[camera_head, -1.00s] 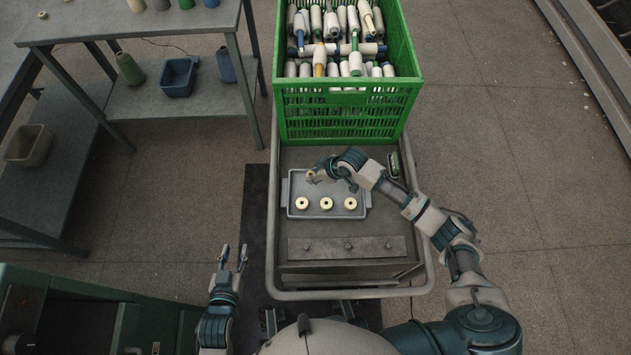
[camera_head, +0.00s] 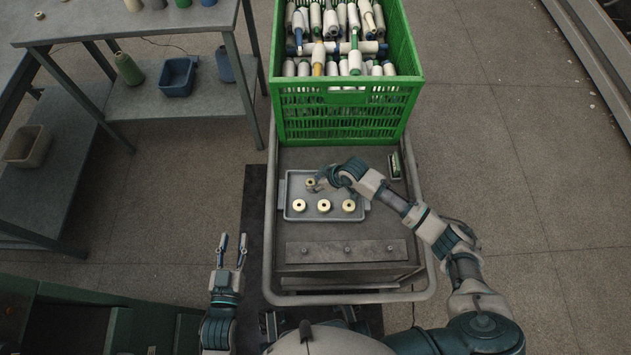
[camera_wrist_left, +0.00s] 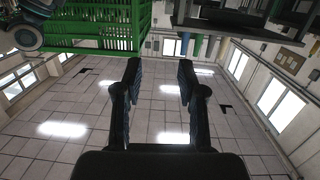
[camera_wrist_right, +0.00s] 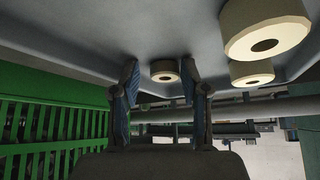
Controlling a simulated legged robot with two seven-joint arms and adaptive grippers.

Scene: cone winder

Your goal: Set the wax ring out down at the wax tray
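The grey wax tray (camera_head: 290,185) lies on the cart top. Three pale wax rings, left (camera_head: 299,206), middle (camera_head: 324,206) and right (camera_head: 349,206), stand in a row along its front. Another pale wax ring (camera_head: 310,183) is at the tray's back left, beside the tip of my right gripper (camera_head: 317,185). In the right wrist view this ring (camera_wrist_right: 165,70) appears between the open fingers (camera_wrist_right: 160,80), with gaps beside it, and seems to rest on the tray. My left gripper (camera_head: 232,250) is open and empty, left of the cart; its spread fingers (camera_wrist_left: 160,85) show in the left wrist view.
A green crate (camera_head: 345,118) full of yarn cones stands behind the tray. A small green item (camera_head: 395,166) is to the tray's right. A table (camera_head: 180,25) stands at the back left.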

